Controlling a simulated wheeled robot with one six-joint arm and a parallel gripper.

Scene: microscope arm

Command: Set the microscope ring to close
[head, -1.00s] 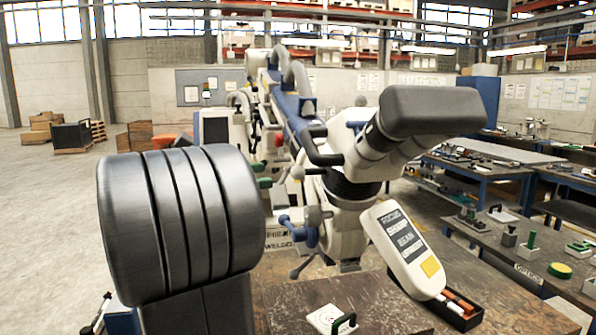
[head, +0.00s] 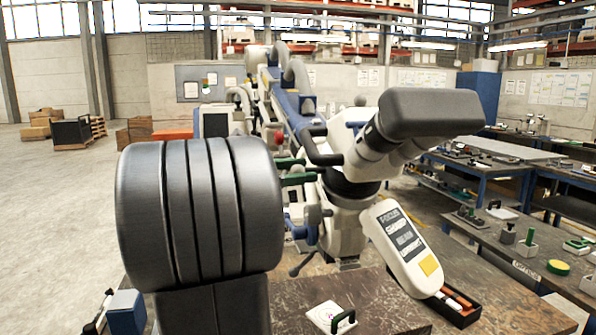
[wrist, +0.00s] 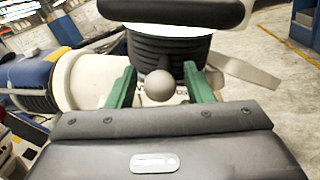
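The microscope (head: 385,150) stands at centre right in the head view, with a dark eyepiece hood. Its black ribbed ring (head: 350,187) sits below the head; it also shows in the wrist view (wrist: 165,48). A grey ball-ended knob (wrist: 159,86) sticks out in front of the ring. My gripper (wrist: 160,78) has green fingers, one on each side of the knob, open with gaps visible. In the head view my gripper (head: 300,170) is left of the ring, partly hidden by my dark arm. A tilted white label panel (head: 402,245) hangs below the microscope head.
A worn tabletop (head: 385,300) lies below, with a white block with a black handle (head: 330,317) and a black tray (head: 455,308) of small items. Workbenches (head: 510,240) with tools stand at right. Open floor (head: 60,210) lies at left.

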